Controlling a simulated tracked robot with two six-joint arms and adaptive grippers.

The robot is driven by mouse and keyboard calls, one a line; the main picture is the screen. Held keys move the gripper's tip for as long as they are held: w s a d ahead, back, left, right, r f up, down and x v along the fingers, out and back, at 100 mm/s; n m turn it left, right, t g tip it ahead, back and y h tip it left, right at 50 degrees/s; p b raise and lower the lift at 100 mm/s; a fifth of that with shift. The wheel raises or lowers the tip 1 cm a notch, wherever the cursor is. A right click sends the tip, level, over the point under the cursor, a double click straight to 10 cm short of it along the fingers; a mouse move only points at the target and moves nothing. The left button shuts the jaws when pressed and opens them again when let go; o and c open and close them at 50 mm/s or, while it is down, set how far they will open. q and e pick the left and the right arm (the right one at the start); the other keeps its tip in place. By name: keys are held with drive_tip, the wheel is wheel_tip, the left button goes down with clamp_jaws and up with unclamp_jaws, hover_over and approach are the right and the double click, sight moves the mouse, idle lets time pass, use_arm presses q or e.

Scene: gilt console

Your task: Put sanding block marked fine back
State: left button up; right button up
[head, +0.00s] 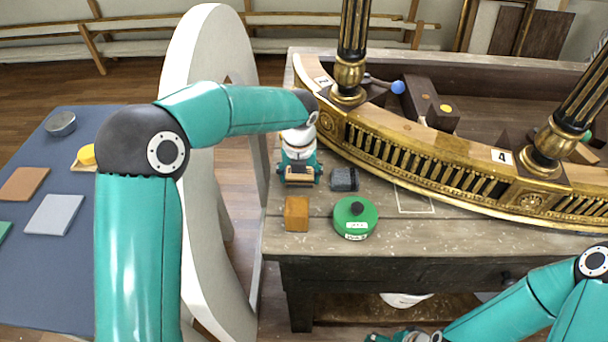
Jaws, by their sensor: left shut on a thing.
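My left gripper (299,177) points down over the left end of the workbench, shut on a small tan and brown block (298,171). The fingers hide part of this block, and I cannot read any marking on it. I cannot tell whether it touches the bench top. A grey block (344,179) lies just right of the gripper. An orange-brown block (296,214) lies in front of it. A pale outlined rectangle (415,201) on the bench top is empty. My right gripper (400,338) is low at the bottom edge, partly cut off; its fingers are unclear.
A green round tin (355,218) stands near the bench's front edge. The curved gilt rail (410,155) with dark columns borders the work area behind. A large pale rounded panel (205,60) stands left of the bench. A blue-topped table (60,255) holds several pads.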

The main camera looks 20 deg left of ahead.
use_arm(q)
drive_tip(key=shift+f, duration=0.1)
drive_tip(key=o, duration=1)
drive_tip(key=r, duration=0.4)
drive_tip(key=s+r, duration=0.1)
drive_tip(key=r, duration=0.7)
drive_tip(key=shift+s+d+r, duration=0.1)
drive_tip(key=shift+s+d, duration=0.15)
drive_tip(key=shift+s, duration=0.15)
drive_tip(key=shift+d, duration=0.1)
